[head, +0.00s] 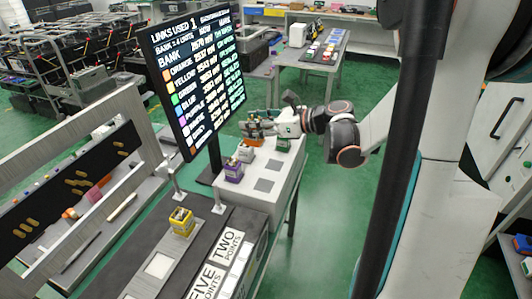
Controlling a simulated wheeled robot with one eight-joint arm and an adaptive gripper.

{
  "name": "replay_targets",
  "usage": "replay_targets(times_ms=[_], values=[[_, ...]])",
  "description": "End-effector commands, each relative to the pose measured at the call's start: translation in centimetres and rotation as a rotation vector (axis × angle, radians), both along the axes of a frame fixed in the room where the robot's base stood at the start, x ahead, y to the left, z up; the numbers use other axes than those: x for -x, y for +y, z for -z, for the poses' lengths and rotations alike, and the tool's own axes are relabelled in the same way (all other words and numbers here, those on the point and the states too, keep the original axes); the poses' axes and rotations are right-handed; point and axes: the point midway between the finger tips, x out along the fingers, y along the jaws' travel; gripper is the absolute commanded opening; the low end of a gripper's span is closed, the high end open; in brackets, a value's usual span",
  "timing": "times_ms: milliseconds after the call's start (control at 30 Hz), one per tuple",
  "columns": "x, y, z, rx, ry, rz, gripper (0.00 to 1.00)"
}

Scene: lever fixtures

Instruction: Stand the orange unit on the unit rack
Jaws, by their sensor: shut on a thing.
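The orange unit (254,142) shows as a small orange patch under my gripper (258,128). My gripper is shut on it, at the far part of a pale stand with dark square spots, which seems to be the unit rack (285,187). The fingers hide most of the unit, and I cannot tell whether its base touches the stand. A purple unit (233,171), a white unit (245,154) and a green unit (283,144) stand around it.
A screen (195,75) with a list of colours and values rises at left, close to my gripper. A yellow unit (181,221) stands on the dark bench at front. Cards reading FIVE and TWO POINTS (230,245) lie beside it.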

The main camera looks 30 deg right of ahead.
Motion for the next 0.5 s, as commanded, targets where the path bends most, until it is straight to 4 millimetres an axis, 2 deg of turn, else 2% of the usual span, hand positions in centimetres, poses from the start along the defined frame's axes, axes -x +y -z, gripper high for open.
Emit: replay_targets(times_ms=[33, 100, 233, 367, 500], values=[[0.6, -1.0, -0.7, 0.0, 0.0, -0.014, 0.12], [1.1, -1.7, -1.3, 0.0, 0.0, -0.035, 0.12], [1.6, -2.3, -1.1, 0.0, 0.0, -0.053, 0.12], [1.6, -2.3, 1.6, 0.0, 0.0, -0.057, 0.12], [1.6, -2.3, 5.1, 0.0, 0.0, -0.055, 0.12]])
